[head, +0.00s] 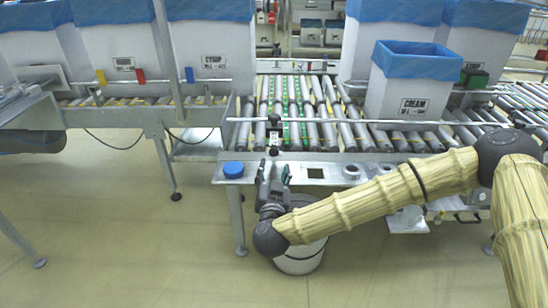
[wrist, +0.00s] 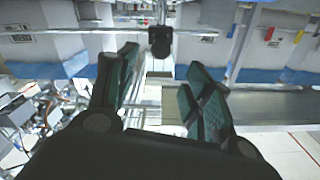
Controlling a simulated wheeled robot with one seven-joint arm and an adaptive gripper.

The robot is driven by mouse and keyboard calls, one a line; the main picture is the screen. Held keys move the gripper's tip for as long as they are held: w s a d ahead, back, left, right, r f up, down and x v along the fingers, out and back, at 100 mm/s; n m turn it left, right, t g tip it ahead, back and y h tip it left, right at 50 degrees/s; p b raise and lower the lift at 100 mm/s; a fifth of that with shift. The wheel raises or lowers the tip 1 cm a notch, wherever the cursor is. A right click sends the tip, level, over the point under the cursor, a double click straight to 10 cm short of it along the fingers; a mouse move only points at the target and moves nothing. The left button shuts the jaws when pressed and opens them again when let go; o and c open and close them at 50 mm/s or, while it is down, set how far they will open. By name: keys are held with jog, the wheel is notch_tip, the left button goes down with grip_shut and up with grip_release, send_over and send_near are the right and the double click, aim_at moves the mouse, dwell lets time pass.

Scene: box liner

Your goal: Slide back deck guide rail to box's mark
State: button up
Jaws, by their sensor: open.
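The guide rail (head: 330,121) is a thin metal bar running left to right across the front of the roller deck. A black clamp on a post (head: 274,123) carries it near its left part. In the wrist view, which looks upside down, a black knob (wrist: 160,42) and a bar (wrist: 105,32) show beyond the fingers. My gripper (head: 275,172) is open and empty, in front of the deck edge and below the clamp. Its green-padded fingers (wrist: 160,95) stand apart on either side of the knob's line. A white box (head: 398,100) with blue liner and CREAM label stands on the rollers behind the rail.
A blue round cap (head: 233,170) lies on the metal front ledge left of my gripper. A white bucket (head: 300,257) stands on the floor under my forearm. More lined boxes (head: 212,50) stand at left. The rollers (head: 300,100) behind the clamp are free of boxes.

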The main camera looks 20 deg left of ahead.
aim_at(274, 153)
jog(key=x, duration=1)
jog(key=shift+w+a, duration=0.1)
jog(key=shift+w, duration=0.1)
jog(key=shift+c, duration=0.2)
grip_shut()
